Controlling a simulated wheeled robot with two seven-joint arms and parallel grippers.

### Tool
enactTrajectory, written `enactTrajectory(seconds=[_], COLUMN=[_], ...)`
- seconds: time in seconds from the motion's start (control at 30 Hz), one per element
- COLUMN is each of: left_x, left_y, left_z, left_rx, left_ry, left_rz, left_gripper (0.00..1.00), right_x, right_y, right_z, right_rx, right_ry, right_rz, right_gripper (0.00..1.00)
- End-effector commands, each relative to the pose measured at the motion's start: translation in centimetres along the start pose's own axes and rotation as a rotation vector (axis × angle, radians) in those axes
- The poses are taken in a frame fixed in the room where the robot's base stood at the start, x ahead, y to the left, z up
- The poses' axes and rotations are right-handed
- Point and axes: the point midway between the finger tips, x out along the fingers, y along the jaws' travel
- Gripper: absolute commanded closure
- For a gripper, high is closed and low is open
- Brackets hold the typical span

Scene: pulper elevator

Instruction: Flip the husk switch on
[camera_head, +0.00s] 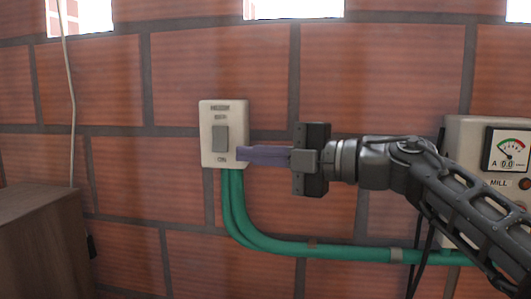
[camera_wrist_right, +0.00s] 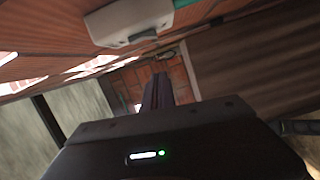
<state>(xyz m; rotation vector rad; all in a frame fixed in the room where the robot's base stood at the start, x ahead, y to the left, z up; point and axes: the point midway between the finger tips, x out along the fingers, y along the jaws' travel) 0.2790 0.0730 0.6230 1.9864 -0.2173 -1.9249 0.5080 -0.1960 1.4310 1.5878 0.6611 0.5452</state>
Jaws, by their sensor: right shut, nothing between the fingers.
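The husk switch is a cream wall plate (camera_head: 223,108) with a grey rocker (camera_head: 220,139) on the brick wall, left of centre in the head view. Its lower label reads ON; the upper lettering is blurred. The plate also shows at the top of the right wrist view (camera_wrist_right: 128,20). My right gripper (camera_head: 240,153) comes in from the right, its purple fingers shut and empty. In the head view their tips overlap the plate's lower right edge, beside the rocker; I cannot tell whether they touch. The fingers also show in the right wrist view (camera_wrist_right: 157,92). My left gripper is not in view.
Green conduits (camera_head: 270,246) run down from the switch and right along the wall. A cream meter box marked MILL (camera_head: 481,133) is at the right, behind my right arm. A brown wooden cabinet (camera_head: 40,240) stands at lower left, with a cable (camera_head: 70,90) hanging above it.

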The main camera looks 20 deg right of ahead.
Motion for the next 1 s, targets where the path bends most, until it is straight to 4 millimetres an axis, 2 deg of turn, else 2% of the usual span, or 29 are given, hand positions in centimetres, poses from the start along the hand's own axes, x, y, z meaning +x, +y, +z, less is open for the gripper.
enactTrajectory(seconds=[0.1,0.3,0.4,0.53,1.0], left_x=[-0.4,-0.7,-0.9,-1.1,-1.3], left_y=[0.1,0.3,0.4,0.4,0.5], left_z=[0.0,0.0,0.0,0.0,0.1], left_rx=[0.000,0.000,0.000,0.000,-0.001], left_ry=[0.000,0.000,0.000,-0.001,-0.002], left_rz=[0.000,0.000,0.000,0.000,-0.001], left_gripper=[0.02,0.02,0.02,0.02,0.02], right_x=[2.6,6.4,6.6,6.9,6.9], right_y=[0.0,0.0,0.1,0.0,0.0], right_z=[-0.2,0.1,2.0,3.3,4.0], right_rx=[-0.001,-0.001,-0.001,0.001,0.000], right_ry=[0.005,0.000,-0.003,-0.002,-0.001], right_rz=[-0.004,-0.004,-0.003,-0.002,-0.001], right_gripper=[1.00,1.00,1.00,1.00,1.00])
